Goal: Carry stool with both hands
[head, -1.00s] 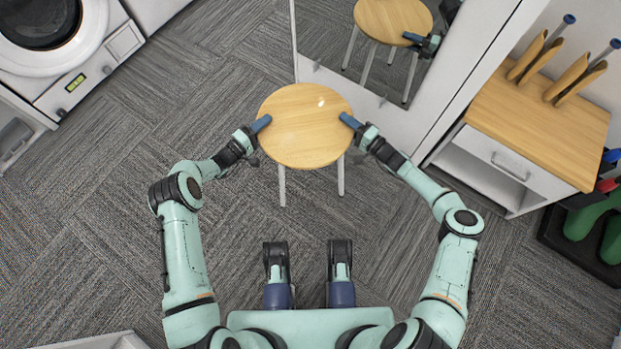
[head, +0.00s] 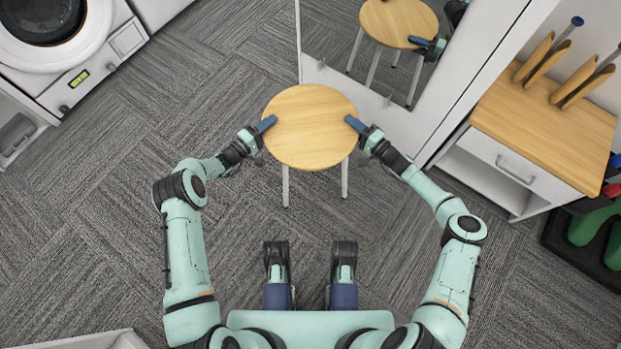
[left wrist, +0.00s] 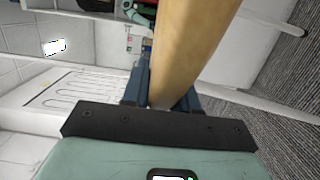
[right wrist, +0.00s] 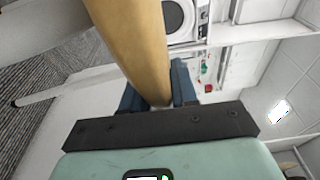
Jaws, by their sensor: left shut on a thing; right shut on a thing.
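The stool (head: 310,128) has a round light-wood seat and pale legs, and stands out in front of me between my two arms. My left gripper (head: 266,124) is shut on the left edge of the seat. My right gripper (head: 354,123) is shut on the right edge. In the left wrist view the seat edge (left wrist: 188,45) sits between the blue fingers. The right wrist view shows the seat edge (right wrist: 136,40) between the fingers in the same way. Two legs show below the seat; the others are hidden under it. I cannot tell whether the legs touch the floor.
A mirror (head: 385,45) in a white frame stands just behind the stool and reflects it. A washing machine (head: 60,40) is at the upper left. Grey carpet (head: 150,110) is clear at left.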

